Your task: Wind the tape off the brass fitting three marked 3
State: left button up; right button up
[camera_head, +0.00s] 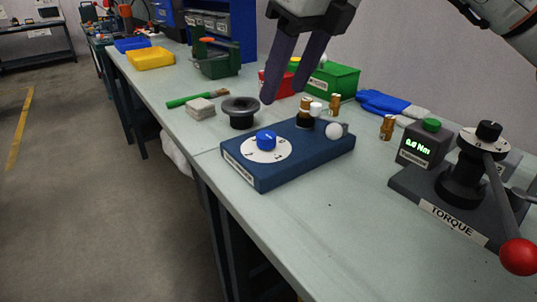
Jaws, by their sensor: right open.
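My right gripper (284,94) reaches down from the top, above and behind the blue box. Its two dark fingers are apart with nothing visible between them. My left gripper is not in view.
The blue box (300,165) carries a blue knob (266,139) on a white dial and a white ball (333,131). A torque device (440,205) with a red-ended lever stands at right. A black spool (240,112) stands left. The front bench is clear.

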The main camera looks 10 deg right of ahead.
aim_at(267, 135)
jog(key=b+x, duration=0.1)
jog(key=x, duration=1)
jog(key=shift+b, duration=0.4)
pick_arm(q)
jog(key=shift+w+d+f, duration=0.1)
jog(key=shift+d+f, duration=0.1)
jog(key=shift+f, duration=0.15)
pick_arm(e)
jog(key=shift+s, duration=0.1)
jog(key=c, duration=1)
jog(key=shift+c, duration=0.2)
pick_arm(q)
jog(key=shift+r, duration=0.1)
